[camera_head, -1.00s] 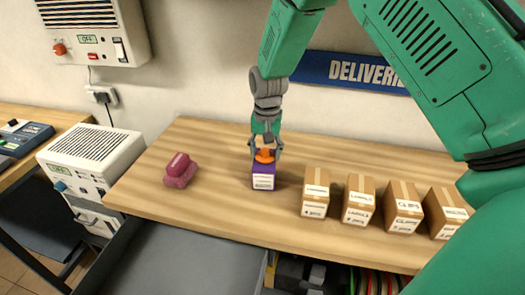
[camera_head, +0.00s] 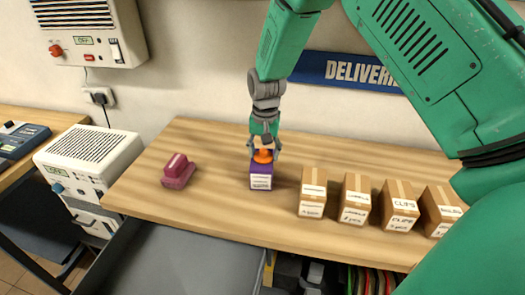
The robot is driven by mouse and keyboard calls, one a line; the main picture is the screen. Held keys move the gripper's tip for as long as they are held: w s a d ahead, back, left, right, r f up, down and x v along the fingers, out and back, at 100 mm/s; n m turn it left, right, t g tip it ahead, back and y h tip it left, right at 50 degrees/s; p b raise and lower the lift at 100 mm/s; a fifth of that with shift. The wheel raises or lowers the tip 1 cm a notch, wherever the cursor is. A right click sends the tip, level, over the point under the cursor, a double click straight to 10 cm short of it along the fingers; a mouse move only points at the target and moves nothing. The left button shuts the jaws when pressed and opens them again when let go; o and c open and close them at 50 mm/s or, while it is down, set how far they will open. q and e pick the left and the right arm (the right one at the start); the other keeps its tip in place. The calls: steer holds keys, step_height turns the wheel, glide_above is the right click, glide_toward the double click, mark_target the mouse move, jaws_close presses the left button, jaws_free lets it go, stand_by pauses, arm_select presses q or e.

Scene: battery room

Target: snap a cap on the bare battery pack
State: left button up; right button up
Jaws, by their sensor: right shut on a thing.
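A purple battery pack (camera_head: 261,181) with a white label stands upright on the wooden table (camera_head: 225,217). An orange cap (camera_head: 263,157) is at its top, between the fingers of my right gripper (camera_head: 264,153). My right gripper points down and is shut on the orange cap. The cap appears to touch the top of the pack; whether it is seated I cannot tell. My left gripper is not in view.
A dark pink object (camera_head: 178,171) lies to the left on the table. Several cardboard boxes, one nearest the pack (camera_head: 312,193), stand in a row at right. A white device (camera_head: 88,158) stands left of the table. Clear wood lies between the pink object and the pack.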

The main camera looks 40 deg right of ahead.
steer(key=shift+a, duration=0.15)
steer(key=o, duration=1.5)
steer(key=shift+r, duration=0.1)
steer(key=shift+r+p, duration=3.35)
steer(key=shift+r, duration=0.15)
jaws_close()
steer(key=shift+f, duration=0.25)
